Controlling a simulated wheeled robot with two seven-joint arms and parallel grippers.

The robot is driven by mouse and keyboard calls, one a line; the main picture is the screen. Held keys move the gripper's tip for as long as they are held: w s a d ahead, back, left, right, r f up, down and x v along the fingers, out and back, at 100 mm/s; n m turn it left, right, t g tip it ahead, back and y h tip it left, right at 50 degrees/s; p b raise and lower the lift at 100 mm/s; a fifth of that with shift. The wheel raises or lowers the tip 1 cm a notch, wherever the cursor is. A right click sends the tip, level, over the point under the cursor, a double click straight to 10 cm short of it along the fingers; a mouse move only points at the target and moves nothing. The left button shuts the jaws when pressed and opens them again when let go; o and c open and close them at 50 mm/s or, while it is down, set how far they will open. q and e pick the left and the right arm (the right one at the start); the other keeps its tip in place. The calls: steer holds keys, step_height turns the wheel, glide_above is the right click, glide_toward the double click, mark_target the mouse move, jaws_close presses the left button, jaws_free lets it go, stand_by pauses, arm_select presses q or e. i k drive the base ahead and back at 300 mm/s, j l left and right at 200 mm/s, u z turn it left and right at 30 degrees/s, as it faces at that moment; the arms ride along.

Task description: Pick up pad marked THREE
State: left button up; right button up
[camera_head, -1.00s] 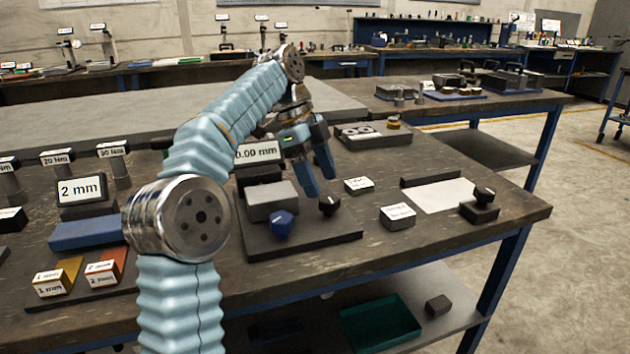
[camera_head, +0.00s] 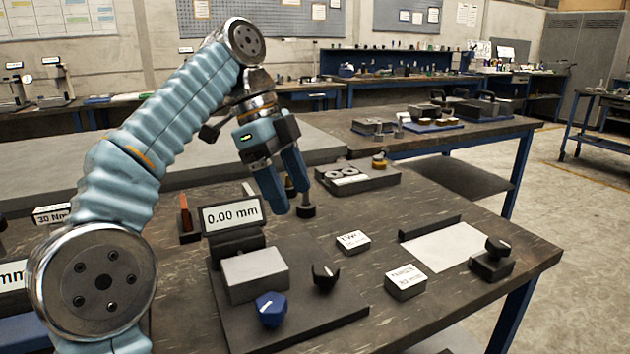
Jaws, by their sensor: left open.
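Two small white-topped grey blocks lie on the workbench (camera_head: 455,305). The nearer block (camera_head: 405,282) has lettering too small to read with certainty. The farther block (camera_head: 352,242) also has a small label I cannot read surely. I cannot tell whether either is the pad marked THREE. My left gripper (camera_head: 291,198) is open and empty, fingers pointing down, above the bench behind and left of both blocks. My right gripper is not in view.
A gauge reading 0.00 mm (camera_head: 232,214) stands behind a grey block (camera_head: 255,274), a blue knob (camera_head: 270,308) and a black knob (camera_head: 325,276). A white sheet (camera_head: 445,248) lies right, beside a black knobbed block (camera_head: 492,262). A tray (camera_head: 358,178) sits behind.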

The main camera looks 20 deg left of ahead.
mark_target(406, 282)
steer(key=k+l, duration=1.15)
steer(key=k, duration=0.15)
